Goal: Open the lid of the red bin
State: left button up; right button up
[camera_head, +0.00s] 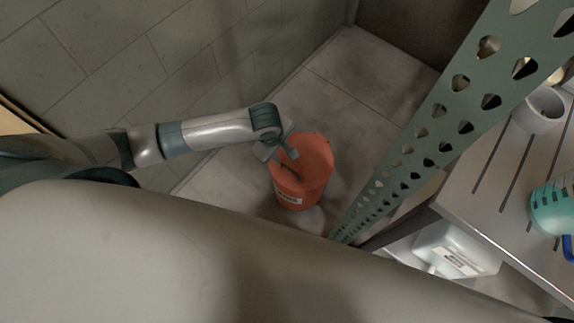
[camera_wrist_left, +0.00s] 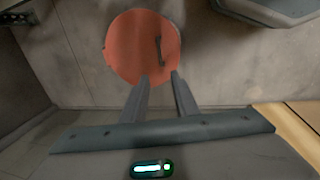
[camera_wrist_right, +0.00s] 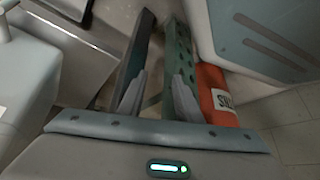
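The red bin (camera_head: 316,178) stands on the floor by the wall, with a white label on its side. My right gripper (camera_wrist_right: 158,76) is open with nothing held. Part of the red bin (camera_wrist_right: 212,85) shows in the right wrist view.
A green perforated rack post (camera_head: 440,135) rises right of the bin. Metal shelves (camera_head: 480,190) there hold a teal-marked jug (camera_head: 552,208), a grey cup (camera_head: 540,110) and a white container (camera_head: 455,250). Floor behind the bin (camera_head: 350,85) is clear.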

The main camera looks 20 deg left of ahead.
aim_at(288, 168)
pick_arm(q)
jog(key=shift+f, duration=0.2)
pick_arm(e)
jog(key=shift+w+r, duration=0.1)
